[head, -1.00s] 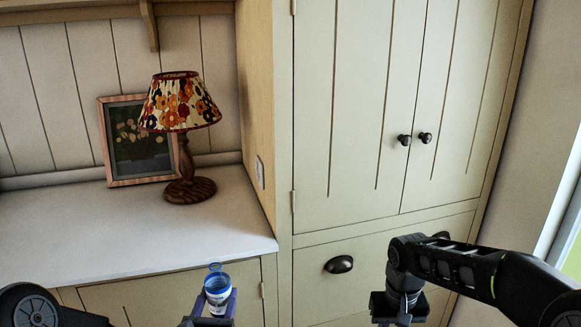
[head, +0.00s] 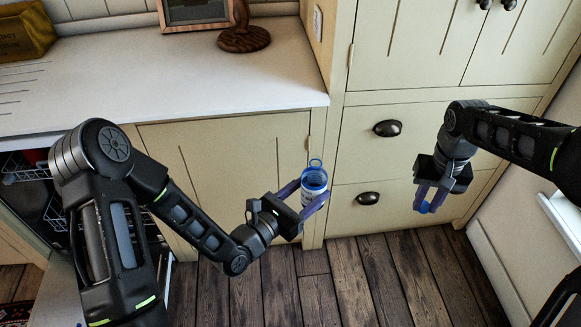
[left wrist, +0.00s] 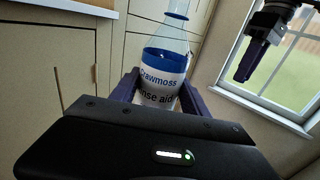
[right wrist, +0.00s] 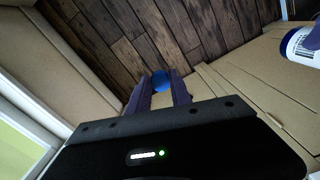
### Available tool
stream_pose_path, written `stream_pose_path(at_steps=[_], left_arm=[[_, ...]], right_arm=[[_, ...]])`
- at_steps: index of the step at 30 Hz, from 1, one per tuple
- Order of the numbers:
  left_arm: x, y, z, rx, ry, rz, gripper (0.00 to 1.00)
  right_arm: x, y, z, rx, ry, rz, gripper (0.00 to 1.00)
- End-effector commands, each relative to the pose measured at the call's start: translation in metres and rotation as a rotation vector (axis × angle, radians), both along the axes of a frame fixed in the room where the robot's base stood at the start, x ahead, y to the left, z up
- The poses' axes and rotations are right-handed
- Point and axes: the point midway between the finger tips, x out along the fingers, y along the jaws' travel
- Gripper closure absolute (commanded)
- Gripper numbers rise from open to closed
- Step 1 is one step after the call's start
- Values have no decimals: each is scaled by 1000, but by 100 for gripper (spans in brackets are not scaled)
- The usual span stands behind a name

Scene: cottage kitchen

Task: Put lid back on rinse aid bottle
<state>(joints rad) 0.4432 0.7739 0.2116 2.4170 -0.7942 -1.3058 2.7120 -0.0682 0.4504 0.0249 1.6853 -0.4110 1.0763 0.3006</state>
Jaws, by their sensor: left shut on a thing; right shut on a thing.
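The rinse aid bottle (head: 313,185) is clear with a blue band and a white label, and its neck at the top is bare. My left gripper (head: 304,206) is shut on the bottle and holds it roughly upright in front of the cupboards. The bottle (left wrist: 165,75) also shows between the fingers in the left wrist view, its label reading "rinse aid". My right gripper (head: 434,198) is shut on the blue lid (head: 424,207), to the right of the bottle and apart from it. The lid (right wrist: 161,82) shows between the fingertips in the right wrist view.
A white countertop (head: 150,80) with a lamp base (head: 244,38) is behind the left arm. An open dishwasher (head: 40,200) stands at the lower left. Drawers (head: 375,165) are behind the grippers. The wooden floor (head: 340,280) is clear.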

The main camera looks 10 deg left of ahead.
Motion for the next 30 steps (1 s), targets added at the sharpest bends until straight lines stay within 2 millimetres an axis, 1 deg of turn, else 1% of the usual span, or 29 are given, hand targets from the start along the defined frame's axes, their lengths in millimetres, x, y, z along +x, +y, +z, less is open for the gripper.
stream_pose_path(at_steps=[1, 4, 9, 26, 30], left_arm=[[-5, -7, -3, -2, 1, -32, 100], [-13, -19, -8, -1, -1, -87, 100], [-20, -29, -12, 0, -2, -133, 100], [-20, -30, -13, 0, -3, -136, 100], [-15, -27, -10, 0, -2, -115, 100]], right_arm=[[0, 0, 0, 0, 0, 0, 100], [0, 0, 0, 0, 0, 0, 100], [0, 0, 0, 0, 0, 0, 100], [0, 0, 0, 0, 0, 0, 100], [0, 0, 0, 0, 0, 0, 100]])
